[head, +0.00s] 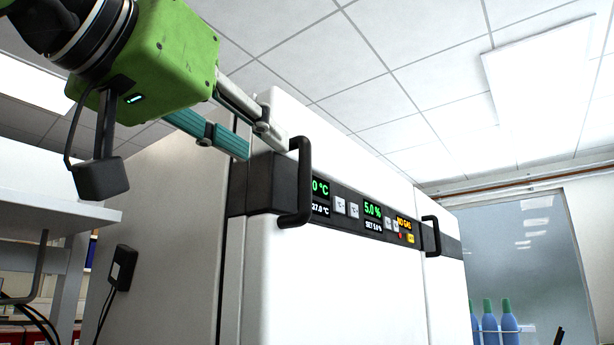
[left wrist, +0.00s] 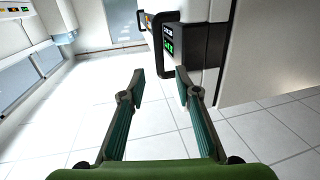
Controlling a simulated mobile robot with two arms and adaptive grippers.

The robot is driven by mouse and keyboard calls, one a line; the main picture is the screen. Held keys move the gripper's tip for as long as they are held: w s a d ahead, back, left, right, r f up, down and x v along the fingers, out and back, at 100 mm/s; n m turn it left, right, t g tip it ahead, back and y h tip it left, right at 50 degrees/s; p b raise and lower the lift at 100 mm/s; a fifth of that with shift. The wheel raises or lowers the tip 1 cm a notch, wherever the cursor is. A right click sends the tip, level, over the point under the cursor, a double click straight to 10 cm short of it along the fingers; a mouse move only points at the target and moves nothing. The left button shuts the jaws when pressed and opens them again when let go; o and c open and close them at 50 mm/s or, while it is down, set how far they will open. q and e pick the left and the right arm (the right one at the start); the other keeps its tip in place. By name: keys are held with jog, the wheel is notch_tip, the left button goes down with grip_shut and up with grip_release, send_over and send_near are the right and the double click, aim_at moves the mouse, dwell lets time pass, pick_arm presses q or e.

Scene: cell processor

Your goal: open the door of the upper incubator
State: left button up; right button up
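The incubator (head: 320,280) in the head view is a white cabinet with a dark display panel (head: 345,208) showing green and orange readings. Its door looks shut. A black bar handle (head: 304,180) stands out at the panel's left end. My left gripper (head: 257,143) is green with teal fingers. It reaches in from the upper left, its tips near the handle's upper end. In the left wrist view the fingers (left wrist: 161,76) are spread and empty. The handle (left wrist: 156,45) shows beyond the tips, not clearly between them. My right gripper is in neither view.
A second black handle (head: 430,236) is at the panel's right end. Blue bottles (head: 490,325) stand at the lower right. A white shelf (head: 50,210) is at the left. The left wrist view shows open tiled floor (left wrist: 70,110) to the left.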

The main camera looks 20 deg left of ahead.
aim_at(302, 173)
pick_arm(q)
jog(key=w+p, duration=0.1)
jog(key=w, duration=0.3)
jog(key=w+d+p, duration=0.1)
jog(key=w, duration=0.3)
jog(key=w+d+p, duration=0.1)
jog(key=w+p, duration=0.1)
jog(key=w, duration=0.2)
jog(key=shift+w, duration=0.1)
jog(key=shift+w+d+f, duration=0.1)
jog(key=shift+w, duration=0.45)
grip_shut()
